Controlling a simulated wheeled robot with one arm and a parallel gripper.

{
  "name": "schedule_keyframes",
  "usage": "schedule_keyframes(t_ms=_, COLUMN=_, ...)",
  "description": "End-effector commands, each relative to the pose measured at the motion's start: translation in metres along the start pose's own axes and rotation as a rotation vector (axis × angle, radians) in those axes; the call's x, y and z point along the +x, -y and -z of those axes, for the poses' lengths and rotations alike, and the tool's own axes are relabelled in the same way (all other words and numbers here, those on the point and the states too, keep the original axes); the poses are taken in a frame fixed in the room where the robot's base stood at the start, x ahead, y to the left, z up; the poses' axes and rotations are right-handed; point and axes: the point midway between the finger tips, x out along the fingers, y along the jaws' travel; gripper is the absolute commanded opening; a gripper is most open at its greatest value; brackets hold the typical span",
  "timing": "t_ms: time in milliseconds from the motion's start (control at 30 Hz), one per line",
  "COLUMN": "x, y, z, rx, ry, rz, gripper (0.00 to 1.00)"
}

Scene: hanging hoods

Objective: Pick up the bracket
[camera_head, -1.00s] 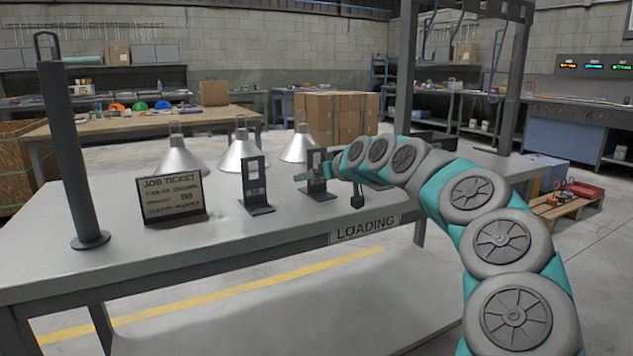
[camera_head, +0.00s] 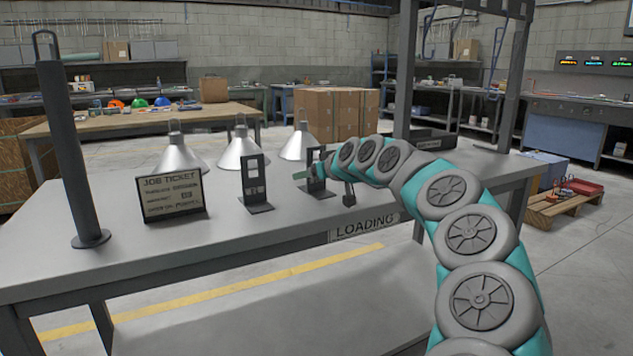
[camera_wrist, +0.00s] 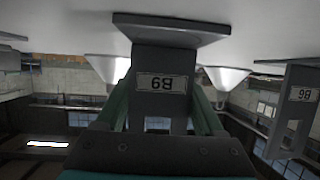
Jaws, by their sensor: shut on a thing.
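The bracket is a dark upright plate on a flat foot, with a small label and cut-outs. It stands at the bench's right part in the head view (camera_head: 312,157) and fills the middle of the wrist view (camera_wrist: 162,60), which is upside down. My gripper (camera_head: 312,175) is shut on it, with a green finger on each side of the upright in the wrist view (camera_wrist: 163,108). The foot is at the bench top; I cannot tell whether it touches. A similar second bracket (camera_head: 254,190) stands to the left, apart from my gripper.
A job ticket board (camera_head: 171,196) stands farther left on the grey bench (camera_head: 110,258). Several silver hoods, one nearest the held bracket (camera_head: 298,147), are behind the brackets. A dark post (camera_head: 72,150) rises at the bench's left. The front of the bench is mostly clear.

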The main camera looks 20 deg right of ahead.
Motion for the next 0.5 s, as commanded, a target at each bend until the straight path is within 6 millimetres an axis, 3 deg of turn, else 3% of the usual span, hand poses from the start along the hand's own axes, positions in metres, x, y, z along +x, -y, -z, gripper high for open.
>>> schedule_keyframes(t_ms=67, x=0.0, y=0.0001, z=-0.0001, rx=0.0, ry=0.0, rz=0.0, gripper=0.38)
schedule_keyframes(t_ms=400, x=0.0001, y=0.0002, z=-0.0001, rx=0.0, ry=0.0, rz=0.0, gripper=0.0)
schedule_keyframes(t_ms=500, x=0.0001, y=0.0002, z=-0.0001, rx=0.0, ry=0.0, rz=0.0, gripper=0.0)
